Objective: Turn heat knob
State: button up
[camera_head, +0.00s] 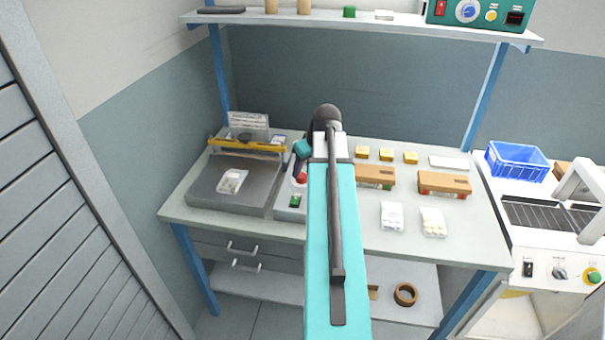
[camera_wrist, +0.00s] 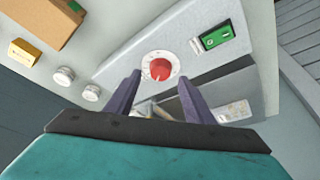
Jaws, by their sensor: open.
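The red heat knob (camera_wrist: 160,69) sits on a round white dial on the grey control panel (camera_wrist: 213,83) of the bench sealer. My gripper (camera_wrist: 158,80) is open, its two dark fingers either side of the knob as seen in the wrist view. I cannot tell how far the fingertips are from the knob, and I see no contact.
Two small round capped pieces (camera_wrist: 64,75) stand nearby on the table. Cardboard boxes (camera_head: 444,182), yellow blocks and white packets lie right of my arm. A blue crate (camera_head: 517,160) stands at far right.

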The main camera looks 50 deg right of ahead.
aim_at(302, 176)
jog(key=shift+p+x, duration=0.3)
jog(key=shift+x, duration=1.6)
jog(key=c, duration=1)
jog(key=shift+a, duration=0.35)
jog(key=shift+d, duration=0.2)
